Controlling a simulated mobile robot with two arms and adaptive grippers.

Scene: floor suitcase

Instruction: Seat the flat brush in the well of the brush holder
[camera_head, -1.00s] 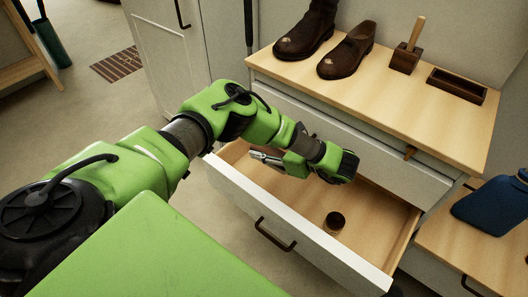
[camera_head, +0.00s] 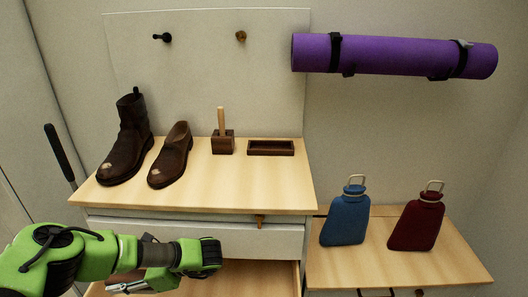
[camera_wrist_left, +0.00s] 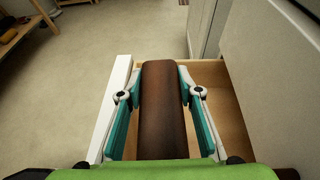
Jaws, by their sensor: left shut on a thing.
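My left gripper (camera_head: 118,288) is low at the left in the head view, over the open drawer. In the left wrist view its two fingers (camera_wrist_left: 163,112) are shut on a dark brown block, which looks like the flat brush (camera_wrist_left: 162,95). Part of the brush (camera_head: 124,278) shows beside the fingers in the head view; its bristles are hidden. On the cabinet top stands a dark wooden block with an upright light handle (camera_head: 222,143). To its right lies an empty-looking shallow dark wooden tray (camera_head: 271,148) with a recess, perhaps the holder's well. My right gripper is out of view.
The drawer (camera_head: 262,280) stands open below the cabinet top (camera_head: 240,185). A tall boot (camera_head: 130,140) and a low shoe (camera_head: 170,155) stand at left on the top. Blue (camera_head: 346,218) and red (camera_head: 416,222) bottles stand on the lower cabinet. The top's front right is clear.

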